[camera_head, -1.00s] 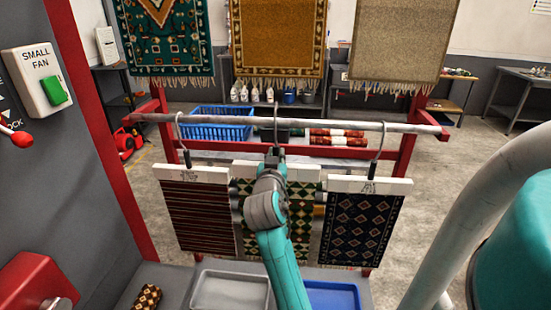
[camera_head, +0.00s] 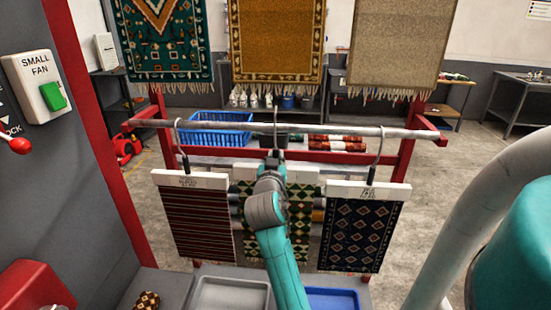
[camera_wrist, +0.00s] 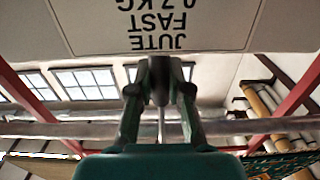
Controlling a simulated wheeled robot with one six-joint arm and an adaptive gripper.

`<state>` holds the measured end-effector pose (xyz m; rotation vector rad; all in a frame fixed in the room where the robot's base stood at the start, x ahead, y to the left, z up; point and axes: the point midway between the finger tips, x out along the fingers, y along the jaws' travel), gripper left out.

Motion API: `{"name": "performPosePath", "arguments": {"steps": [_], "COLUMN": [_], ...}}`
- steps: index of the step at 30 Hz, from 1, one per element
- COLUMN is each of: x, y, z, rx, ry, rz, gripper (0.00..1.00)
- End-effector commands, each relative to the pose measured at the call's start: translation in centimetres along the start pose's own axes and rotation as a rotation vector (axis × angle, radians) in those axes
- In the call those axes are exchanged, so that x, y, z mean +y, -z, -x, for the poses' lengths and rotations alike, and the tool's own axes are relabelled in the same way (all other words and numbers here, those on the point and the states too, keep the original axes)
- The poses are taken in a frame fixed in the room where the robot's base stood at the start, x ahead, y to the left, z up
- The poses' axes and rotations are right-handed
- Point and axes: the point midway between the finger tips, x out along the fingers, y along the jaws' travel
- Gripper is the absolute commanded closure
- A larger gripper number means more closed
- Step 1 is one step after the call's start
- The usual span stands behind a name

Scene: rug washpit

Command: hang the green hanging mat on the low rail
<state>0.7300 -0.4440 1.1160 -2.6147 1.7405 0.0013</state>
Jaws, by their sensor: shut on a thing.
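The green hanging mat (camera_head: 300,225), with a cream diamond pattern, hangs upright from a white header board (camera_head: 301,173) between two other mats. My arm covers its middle in the head view. My gripper (camera_head: 273,158) is shut at the hanger, just above the board. The hanger's hook (camera_head: 275,118) crosses the low rail (camera_head: 330,131) in the picture; I cannot tell whether it rests on it. In the wrist view my gripper (camera_wrist: 160,85) is closed on the hanger stem by the labelled board (camera_wrist: 220,28), and the rail (camera_wrist: 60,130) passes behind the fingers.
A striped mat (camera_head: 196,225) hangs on the rail at left and a dark blue mat (camera_head: 362,235) at right, close beside the green one. Large rugs (camera_head: 277,45) hang above and behind. A grey tray (camera_head: 230,294) and a blue tray (camera_head: 334,298) lie below.

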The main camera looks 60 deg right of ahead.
Motion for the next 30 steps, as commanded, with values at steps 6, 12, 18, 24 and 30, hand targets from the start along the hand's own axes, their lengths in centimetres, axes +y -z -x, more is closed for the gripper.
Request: {"name": "performPosePath", "arguments": {"steps": [6,12,18,24,30], "x": [0.0,0.0,0.0,0.0,0.0], "y": [-0.6,-1.4,-2.0,-2.7,-3.4], "z": [0.0,0.0,0.0,0.0,0.0], "rx": [0.001,0.001,0.001,0.001,0.000], "ry": [0.000,0.000,0.001,0.000,0.000], "rz": [0.001,0.001,0.000,0.001,0.001], "gripper": [1.00,1.00,1.00,1.00,1.00]}}
